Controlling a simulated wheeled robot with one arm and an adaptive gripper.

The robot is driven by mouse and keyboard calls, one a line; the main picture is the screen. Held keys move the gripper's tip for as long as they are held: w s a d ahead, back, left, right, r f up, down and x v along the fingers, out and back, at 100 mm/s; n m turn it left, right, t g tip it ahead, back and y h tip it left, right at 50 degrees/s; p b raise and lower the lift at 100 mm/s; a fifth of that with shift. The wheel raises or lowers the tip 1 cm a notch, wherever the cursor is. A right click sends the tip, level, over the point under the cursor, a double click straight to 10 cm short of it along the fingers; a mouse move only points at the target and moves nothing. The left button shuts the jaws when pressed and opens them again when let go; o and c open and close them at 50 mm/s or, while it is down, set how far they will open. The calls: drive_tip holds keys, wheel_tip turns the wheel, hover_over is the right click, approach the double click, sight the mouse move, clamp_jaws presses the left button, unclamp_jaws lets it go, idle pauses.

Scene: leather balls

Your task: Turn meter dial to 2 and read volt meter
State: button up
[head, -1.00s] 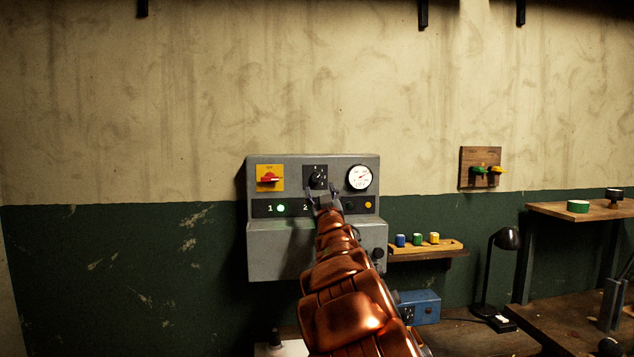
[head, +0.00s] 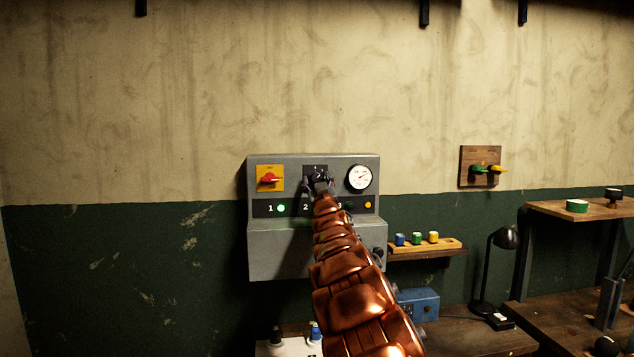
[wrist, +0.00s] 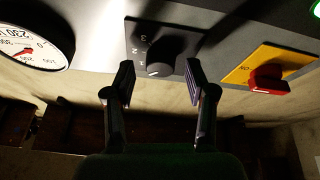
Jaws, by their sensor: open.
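The meter dial is a black knob (wrist: 160,68) on a dark plate with number marks; my gripper hides much of it in the head view. My gripper (wrist: 162,85) is open, its two fingers on either side of the knob in the wrist view, with nothing held. In the head view my gripper (head: 318,186) is in front of the dial plate. Whether a finger touches the knob I cannot tell. The round white volt meter (head: 360,178) has a red needle and is right of the dial; it shows partly in the wrist view (wrist: 32,42).
The grey panel box (head: 272,245) hangs on the wall. A red switch (head: 269,179) on a yellow plate is left of the dial. A green light (head: 281,208) glows beside the 1. A small shelf (head: 440,246) with coloured blocks is to the right.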

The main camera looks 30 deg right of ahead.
clamp_jaws()
idle(0.4)
